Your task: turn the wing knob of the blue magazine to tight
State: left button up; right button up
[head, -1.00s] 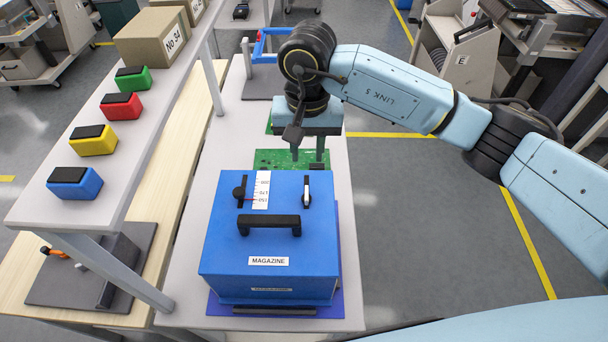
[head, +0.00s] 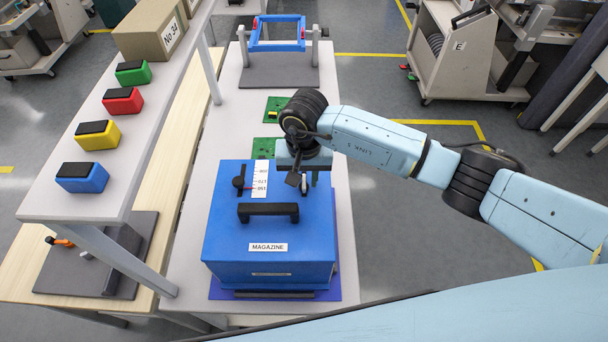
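The blue magazine (head: 225,225) is a box with a black handle (head: 268,212) and a "MAGAZINE" label on the near side of its top. A black knob with a pointer (head: 239,183) stands beside a white scale (head: 261,179) on the top's far left. My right gripper (head: 303,180) reaches down over the top's far right, where the other knob, a wing-like one, showed earlier. The gripper and wrist now cover that knob. I cannot tell whether the fingers touch it or how far apart they are. My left gripper is not in view.
The magazine stands on a purple mat (head: 335,292) on a light table. Green boards (head: 262,148) and a blue frame on a grey plate (head: 285,80) lie beyond it. A raised shelf on the left holds coloured blocks (head: 82,178) and a box. Open floor lies right.

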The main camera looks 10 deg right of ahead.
grip_shut()
jog(key=m+b, duration=0.2)
jog(key=b, duration=0.1)
jog(key=shift+w+f+m, duration=0.1)
jog(key=shift+f+m, duration=0.05)
jog(key=shift+m, duration=0.25)
jog(key=m+b, duration=0.7)
jog(key=m, duration=0.2)
jog(key=shift+m, duration=0.4)
jog(key=m+b, duration=0.3)
jog(key=m, duration=0.2)
jog(key=shift+r+m, duration=0.2)
jog(key=shift+m, duration=0.1)
